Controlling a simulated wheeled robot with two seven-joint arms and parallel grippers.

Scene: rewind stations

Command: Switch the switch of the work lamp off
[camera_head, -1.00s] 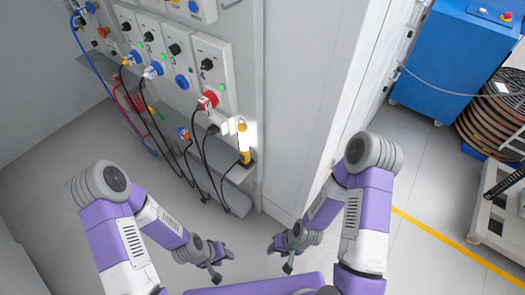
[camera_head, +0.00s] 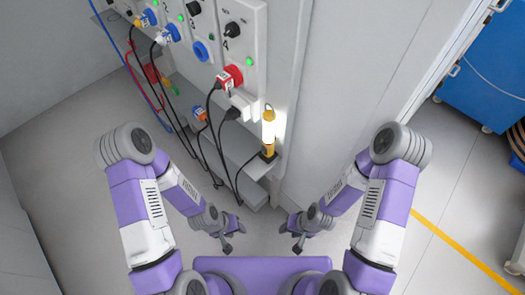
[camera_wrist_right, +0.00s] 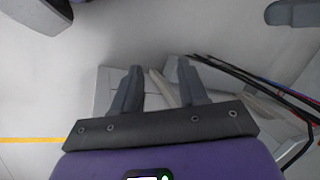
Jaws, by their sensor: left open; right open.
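The work lamp (camera_head: 268,133) stands upright on the small shelf at the right end of the panel. It has a yellow base and top, and its tube glows white. Its switch is too small to make out. My left gripper (camera_head: 229,240) is open and empty, low in front of the panel and below the lamp. My right gripper (camera_head: 294,241) is open and empty, a little to the right at similar height. The right wrist view shows its two fingers apart (camera_wrist_right: 155,85) with nothing between them. Neither gripper touches the lamp.
The grey panel carries black knobs, a red plug (camera_head: 230,77), blue sockets and green lights. Black cables hang from it past the shelf (camera_head: 248,160). A blue cabinet (camera_head: 487,70) stands at the far right.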

